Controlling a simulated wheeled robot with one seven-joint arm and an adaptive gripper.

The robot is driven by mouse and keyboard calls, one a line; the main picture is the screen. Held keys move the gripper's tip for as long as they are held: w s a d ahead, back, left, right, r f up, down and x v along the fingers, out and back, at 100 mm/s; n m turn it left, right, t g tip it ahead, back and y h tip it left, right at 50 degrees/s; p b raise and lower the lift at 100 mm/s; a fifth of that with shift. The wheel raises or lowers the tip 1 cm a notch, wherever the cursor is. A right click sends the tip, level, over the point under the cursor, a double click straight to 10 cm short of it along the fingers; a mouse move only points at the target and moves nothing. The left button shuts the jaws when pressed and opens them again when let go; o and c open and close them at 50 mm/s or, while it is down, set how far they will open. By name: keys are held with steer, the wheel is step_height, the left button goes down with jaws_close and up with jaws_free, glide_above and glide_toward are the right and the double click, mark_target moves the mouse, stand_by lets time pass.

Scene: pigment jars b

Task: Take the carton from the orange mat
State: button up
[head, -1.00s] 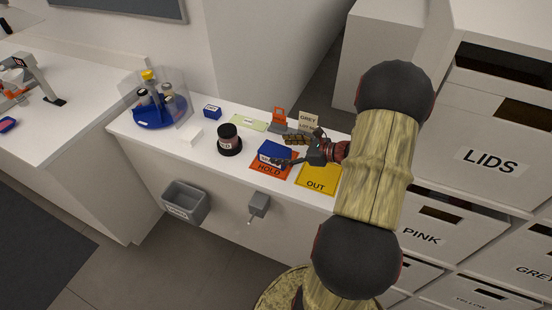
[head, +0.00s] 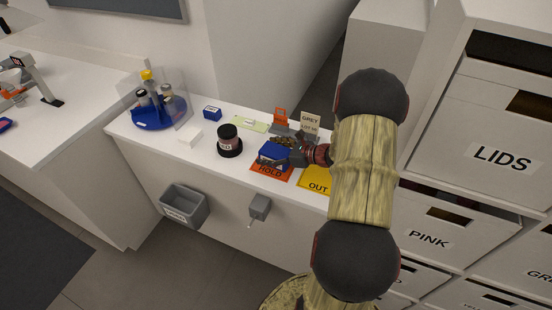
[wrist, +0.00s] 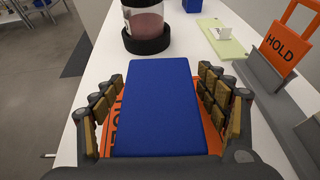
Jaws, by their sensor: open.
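The blue carton (head: 274,152) stands on the orange mat (head: 270,171), which is lettered HOLD. In the wrist view the carton (wrist: 158,105) lies between the two fingers of my gripper (wrist: 158,108), its long side running away from me. The fingers are open, one on each side, with a gap to the carton at both sides. Orange mat (wrist: 107,130) shows at the left and right of the carton. In the head view my gripper (head: 284,152) is at the carton from the right, and partly hides it.
A jar with pink contents on a black base (head: 229,142) stands just beyond the carton. A yellow OUT mat (head: 316,181) lies to the right. Behind are a grey stand with an orange HOLD tag (wrist: 285,42) and a green card (wrist: 222,38). A small blue box (head: 212,113) stands farther left.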

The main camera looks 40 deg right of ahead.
steer(key=c, duration=0.3)
steer(key=c, duration=1)
